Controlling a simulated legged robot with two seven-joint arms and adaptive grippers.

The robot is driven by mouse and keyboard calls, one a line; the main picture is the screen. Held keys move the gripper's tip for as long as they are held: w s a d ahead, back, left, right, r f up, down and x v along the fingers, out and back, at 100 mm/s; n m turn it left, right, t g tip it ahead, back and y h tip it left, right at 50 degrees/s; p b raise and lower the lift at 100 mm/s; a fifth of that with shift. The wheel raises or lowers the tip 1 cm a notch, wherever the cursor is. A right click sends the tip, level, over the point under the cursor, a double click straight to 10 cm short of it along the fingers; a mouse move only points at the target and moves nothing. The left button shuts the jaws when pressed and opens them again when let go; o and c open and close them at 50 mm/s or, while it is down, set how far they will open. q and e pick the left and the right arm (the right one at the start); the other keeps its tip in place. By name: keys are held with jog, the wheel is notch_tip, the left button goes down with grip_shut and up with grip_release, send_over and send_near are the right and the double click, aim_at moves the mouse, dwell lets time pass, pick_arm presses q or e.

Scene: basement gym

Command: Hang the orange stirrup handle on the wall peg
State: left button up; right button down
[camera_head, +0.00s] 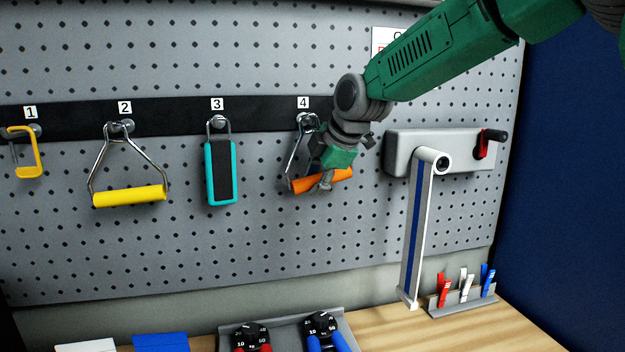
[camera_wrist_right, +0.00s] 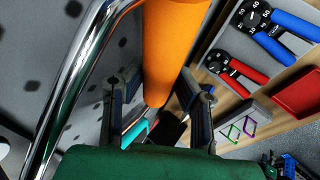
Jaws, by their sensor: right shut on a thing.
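The orange stirrup handle (camera_head: 301,186) hangs from its chrome frame in front of the pegboard, just below the number 4 label. The top of the frame is at the number 4 wall peg (camera_head: 307,120). My arm partly covers this spot, so I cannot tell whether the frame is over the peg. My right gripper (camera_head: 326,180) is shut on the orange grip. In the right wrist view the grip (camera_wrist_right: 172,50) lies between the two fingers, with the chrome frame (camera_wrist_right: 72,85) to the left. My left gripper is not in view.
On the black rail hang a yellow hook-shaped piece (camera_head: 38,155), a yellow stirrup handle (camera_head: 129,195) and a teal-framed black piece (camera_head: 221,172). A grey wall unit (camera_head: 400,152) with a hanging arm is close right. Below are a tray of dial hand grips (camera_head: 283,321) and a clip rack (camera_head: 460,303).

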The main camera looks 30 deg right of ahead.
jog(key=shift+d, duration=0.1)
jog(key=shift+a+r, duration=0.1)
jog(key=shift+a, duration=0.25)
jog(key=c, duration=1.2)
grip_release()
jog(key=shift+a, duration=0.1)
